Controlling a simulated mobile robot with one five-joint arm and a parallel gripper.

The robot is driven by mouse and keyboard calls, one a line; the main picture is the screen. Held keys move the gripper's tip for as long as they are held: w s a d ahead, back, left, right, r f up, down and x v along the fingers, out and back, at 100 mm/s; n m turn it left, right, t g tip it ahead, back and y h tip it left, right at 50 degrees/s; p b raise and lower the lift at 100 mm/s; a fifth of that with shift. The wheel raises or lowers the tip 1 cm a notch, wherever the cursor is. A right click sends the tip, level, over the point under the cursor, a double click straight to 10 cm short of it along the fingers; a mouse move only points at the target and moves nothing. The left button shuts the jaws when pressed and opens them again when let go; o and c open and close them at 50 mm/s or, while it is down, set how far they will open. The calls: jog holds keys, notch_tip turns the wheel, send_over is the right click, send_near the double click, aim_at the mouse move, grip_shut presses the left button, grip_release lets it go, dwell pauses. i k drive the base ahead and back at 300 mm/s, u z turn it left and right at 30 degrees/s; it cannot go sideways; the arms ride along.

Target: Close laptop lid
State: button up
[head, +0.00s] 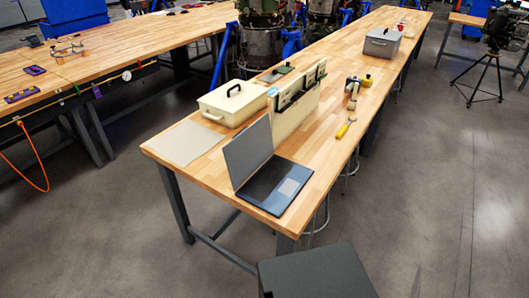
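An open laptop stands near the front end of a long wooden workbench. Its lid (248,152) stands up, tilted toward the left, with a grey screen. Its dark keyboard base (274,186) lies flat on the bench and reaches close to the right front edge, with a lighter touchpad on it. My gripper is not visible in the head view.
The workbench (185,179) carries a grey mat (185,142), a cream box with a handle (233,102), an upright cream case (297,102) behind the laptop, and a yellow-handled tool (344,129). A grey toolbox (382,43) stands farther back.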

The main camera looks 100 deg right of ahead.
aim_at(250, 147)
jog(key=z, duration=1.2)
jog(key=i, duration=2.15)
jog(key=z, duration=1.95)
